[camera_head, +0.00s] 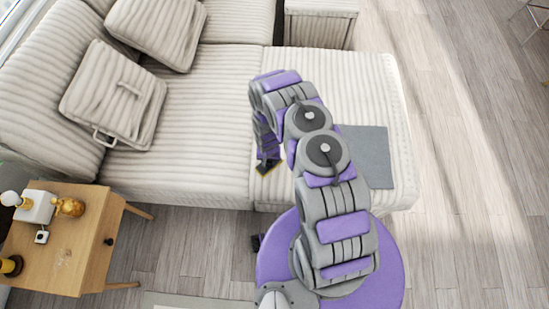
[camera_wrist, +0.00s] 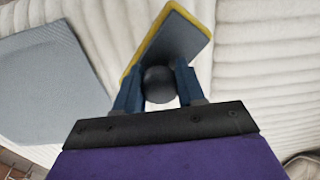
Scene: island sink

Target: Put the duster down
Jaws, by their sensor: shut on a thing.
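My gripper (camera_wrist: 158,84) is shut on the duster (camera_wrist: 178,42), with its two blue fingers on either side of a dark round knob. The duster has a flat grey-blue face with a yellow edge and extends beyond the fingertips in the wrist view. In the head view, the duster (camera_head: 268,167) shows only as a small dark piece with a yellow edge below my gripper (camera_head: 266,151). It is over the front part of the cream ribbed sofa (camera_head: 215,125). I cannot tell whether it touches the seat.
A grey cloth or mat (camera_head: 377,158) lies on the sofa's right seat; it also shows in the wrist view (camera_wrist: 48,78). Cushions (camera_head: 112,95) lie at the left. A wooden side table (camera_head: 75,235) with small items stands front left. The floor (camera_head: 455,200) at right is clear.

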